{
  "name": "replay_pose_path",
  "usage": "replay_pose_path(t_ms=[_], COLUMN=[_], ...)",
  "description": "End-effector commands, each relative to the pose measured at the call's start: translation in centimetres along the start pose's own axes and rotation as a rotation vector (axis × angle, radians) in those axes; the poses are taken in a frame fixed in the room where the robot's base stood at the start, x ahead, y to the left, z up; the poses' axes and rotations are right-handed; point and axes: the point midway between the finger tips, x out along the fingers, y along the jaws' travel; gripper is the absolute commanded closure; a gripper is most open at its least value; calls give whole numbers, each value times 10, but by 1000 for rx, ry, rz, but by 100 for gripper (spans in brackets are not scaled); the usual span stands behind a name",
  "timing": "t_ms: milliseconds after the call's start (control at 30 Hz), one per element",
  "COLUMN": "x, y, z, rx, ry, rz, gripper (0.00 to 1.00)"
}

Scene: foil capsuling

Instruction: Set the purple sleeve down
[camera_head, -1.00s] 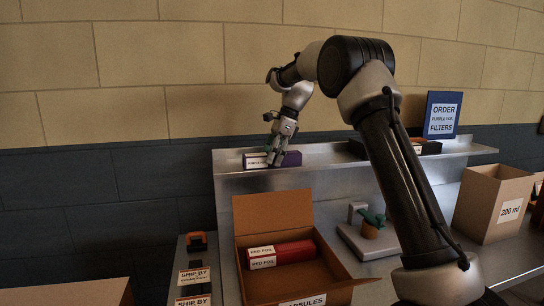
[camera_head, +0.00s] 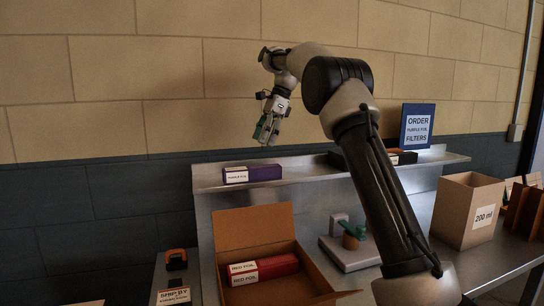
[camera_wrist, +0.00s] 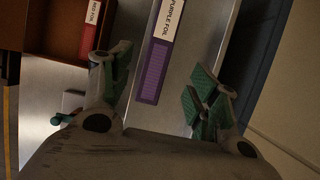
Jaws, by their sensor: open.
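The purple sleeve (camera_head: 265,172), with a white label end reading purple foil, lies flat on the raised metal shelf near its left end. It also shows in the wrist view (camera_wrist: 153,72), below and between my spread fingers and touching neither. My gripper (camera_head: 268,132) is open and empty, in the air above the shelf and the sleeve. In the wrist view my gripper's green-padded fingers (camera_wrist: 157,90) stand wide apart.
An open cardboard box (camera_head: 222,225) holds red foil sleeves (camera_head: 277,266) below the shelf (camera_head: 315,168). A dark tray is on the shelf's right part.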

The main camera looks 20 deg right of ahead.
Motion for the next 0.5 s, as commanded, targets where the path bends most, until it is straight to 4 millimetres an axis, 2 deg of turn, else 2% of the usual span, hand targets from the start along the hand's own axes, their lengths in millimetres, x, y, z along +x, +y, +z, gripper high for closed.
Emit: replay_pose_path(t_ms=[167, 267, 367, 467, 500], x=[-5, -16, -34, -50, -54], y=[2, 17, 51, 103, 126], z=[0, 0, -2, -9, -14], rx=[-8, -62, -185, -366, -446], ry=[2, 16, 51, 110, 139], rz=[-2, -20, -52, -87, -98], gripper=[40, 40, 40, 40, 40])
